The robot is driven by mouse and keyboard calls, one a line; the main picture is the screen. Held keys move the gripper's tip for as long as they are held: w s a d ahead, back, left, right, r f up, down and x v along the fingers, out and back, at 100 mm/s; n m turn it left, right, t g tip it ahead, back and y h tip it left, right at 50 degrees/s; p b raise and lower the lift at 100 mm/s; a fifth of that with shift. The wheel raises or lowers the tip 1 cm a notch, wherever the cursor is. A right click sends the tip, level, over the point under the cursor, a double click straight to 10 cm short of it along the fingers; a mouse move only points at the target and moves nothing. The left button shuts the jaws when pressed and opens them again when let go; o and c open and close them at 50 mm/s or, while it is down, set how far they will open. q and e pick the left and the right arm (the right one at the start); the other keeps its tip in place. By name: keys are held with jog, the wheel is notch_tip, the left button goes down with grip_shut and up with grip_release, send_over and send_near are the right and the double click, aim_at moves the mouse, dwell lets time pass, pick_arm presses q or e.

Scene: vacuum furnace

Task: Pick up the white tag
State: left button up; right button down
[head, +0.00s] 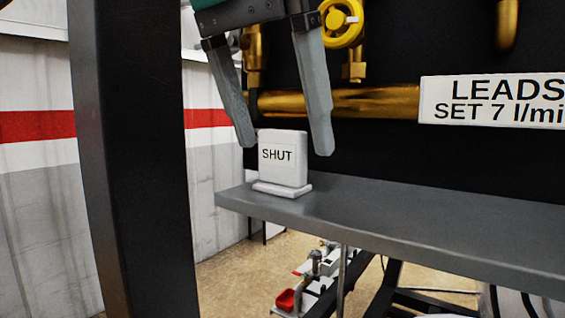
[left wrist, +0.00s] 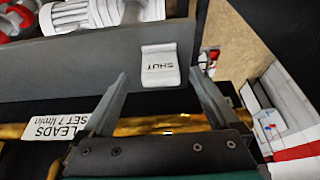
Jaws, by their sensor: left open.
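The white tag (head: 283,167), marked "SHUT", stands upright on a small foot near the left end of a grey shelf (head: 400,222). It also shows in the left wrist view (left wrist: 160,72), ahead of the fingertips. My left gripper (head: 285,148) is open and points down in the head view. One finger comes down at the tag's upper left and the other to its right. The left wrist view shows nothing between the fingers, and the tag lies just beyond the tips. I cannot tell whether a finger touches it. My right gripper is not in view.
A brass pipe (head: 360,101) and a yellow handwheel (head: 342,22) sit behind the shelf. A "LEADS SET 7 l/min" sign (head: 492,99) is at the right. A dark post (head: 130,160) stands at the left. The shelf right of the tag is clear.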

pick_arm(q)
jog(key=shift+x, duration=1.3)
jog(key=shift+c, duration=0.3)
jog(key=c, duration=1.4)
